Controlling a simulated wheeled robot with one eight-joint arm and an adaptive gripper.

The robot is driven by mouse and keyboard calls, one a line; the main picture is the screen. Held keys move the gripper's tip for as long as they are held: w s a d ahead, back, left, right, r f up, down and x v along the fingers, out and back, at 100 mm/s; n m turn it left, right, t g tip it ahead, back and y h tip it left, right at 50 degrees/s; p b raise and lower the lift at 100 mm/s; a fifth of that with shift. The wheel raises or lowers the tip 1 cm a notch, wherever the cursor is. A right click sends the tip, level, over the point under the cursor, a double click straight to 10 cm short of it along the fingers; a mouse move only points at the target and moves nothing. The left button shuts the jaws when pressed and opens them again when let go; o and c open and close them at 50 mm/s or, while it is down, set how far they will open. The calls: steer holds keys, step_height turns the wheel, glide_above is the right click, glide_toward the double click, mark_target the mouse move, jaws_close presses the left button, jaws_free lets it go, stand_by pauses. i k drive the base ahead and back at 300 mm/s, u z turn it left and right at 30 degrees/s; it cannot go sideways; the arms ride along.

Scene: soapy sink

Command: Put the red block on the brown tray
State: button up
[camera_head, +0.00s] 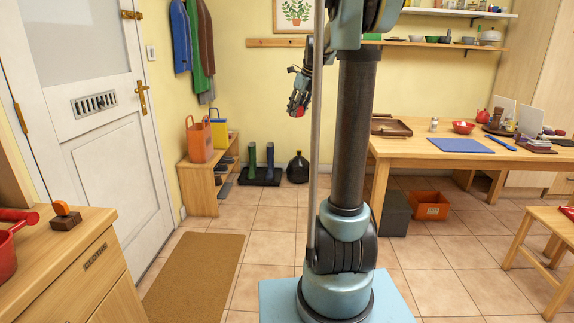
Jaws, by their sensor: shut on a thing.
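My gripper (299,103) hangs in the air at the upper middle of the head view, pointing down. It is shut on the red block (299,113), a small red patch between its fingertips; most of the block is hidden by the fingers. The brown tray (391,131) lies on the left end of the wooden table, to the right of my gripper in the picture. My arm's dark column covers part of the view between them and may hide the tray's left side.
An orange crate (430,206) stands below. A bench (200,185) with bags stands left.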

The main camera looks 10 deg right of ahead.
mark_target(386, 128)
steer(key=u, duration=0.05)
steer(key=i, duration=2.45)
steer(key=z, duration=1.6)
